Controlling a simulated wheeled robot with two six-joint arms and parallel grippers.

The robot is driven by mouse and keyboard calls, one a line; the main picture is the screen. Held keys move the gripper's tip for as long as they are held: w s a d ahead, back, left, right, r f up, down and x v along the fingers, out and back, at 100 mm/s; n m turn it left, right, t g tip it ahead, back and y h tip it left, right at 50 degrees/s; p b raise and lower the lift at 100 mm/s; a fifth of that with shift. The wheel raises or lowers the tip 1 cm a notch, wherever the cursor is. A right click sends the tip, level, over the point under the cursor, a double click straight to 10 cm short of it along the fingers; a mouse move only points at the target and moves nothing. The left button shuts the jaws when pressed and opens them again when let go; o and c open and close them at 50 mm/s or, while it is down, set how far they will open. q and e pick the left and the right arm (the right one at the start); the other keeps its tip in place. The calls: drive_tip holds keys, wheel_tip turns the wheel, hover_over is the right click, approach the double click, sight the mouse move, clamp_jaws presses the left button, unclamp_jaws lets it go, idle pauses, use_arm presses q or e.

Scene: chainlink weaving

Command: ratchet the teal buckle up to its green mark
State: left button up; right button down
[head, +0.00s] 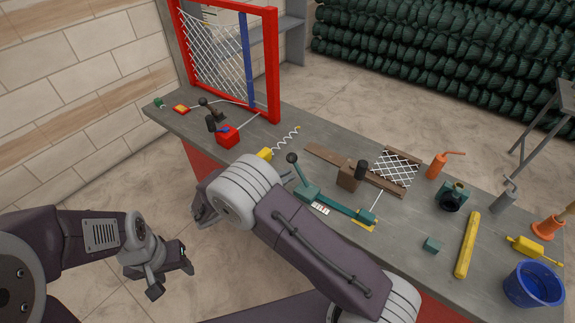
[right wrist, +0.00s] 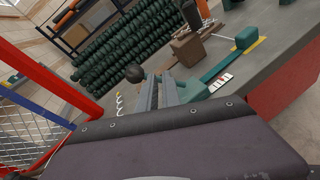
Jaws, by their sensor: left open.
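The teal buckle (head: 308,192) sits on the grey bench, its lever tilted up to a dark ball knob (head: 292,158). A teal strap (head: 338,206) runs right to a teal block (head: 367,215) on a yellow plate. A white marked label (head: 320,209) lies beside the strap; I cannot make out a green mark. In the right wrist view, my right gripper (right wrist: 160,92) is close to the buckle (right wrist: 192,90) and knob (right wrist: 134,73); whether it grips the lever is unclear. In the head view my arm mostly hides it. My left gripper (head: 170,277) is open and empty, off the bench.
A red frame with mesh (head: 273,70) stands at the back left. A brown block (head: 350,178), a mesh panel (head: 396,170), a yellow bar (head: 467,245) and a blue bucket (head: 533,285) occupy the bench. A small teal cube (head: 432,245) lies right of the strap.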

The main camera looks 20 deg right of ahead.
drive_tip(key=s+f+m+g+y, duration=0.25)
drive_tip(key=s+m+g, duration=0.35)
drive_tip(key=s, duration=0.5)
drive_tip(key=s+f+m+g+y, duration=0.2)
drive_tip(key=s+f+m+g, duration=0.25)
drive_tip(key=s+g, duration=0.5)
drive_tip(key=s+a+r+m+g+y+p, duration=0.2)
drive_tip(key=s+a+m+g+y, duration=0.2)
drive_tip(key=s+a+m+y, duration=0.5)
drive_tip(key=w+a+r+m+t+y, duration=0.2)
drive_tip(key=w+r+m+t+y, duration=0.1)
drive_tip(key=w+m+y, duration=0.65)
wheel_tip(320, 180, up, 5)
drive_tip(key=m+t+y+p, duration=0.3)
drive_tip(key=m+t, duration=1.4)
drive_tip(key=t, duration=0.6)
hover_over(300, 171)
drive_tip(key=d+f+v, duration=0.1)
drive_tip(key=v, duration=1.4)
drive_tip(key=shift+g, duration=0.25)
drive_tip(key=x, duration=1.4)
drive_tip(key=shift+w, duration=0.1)
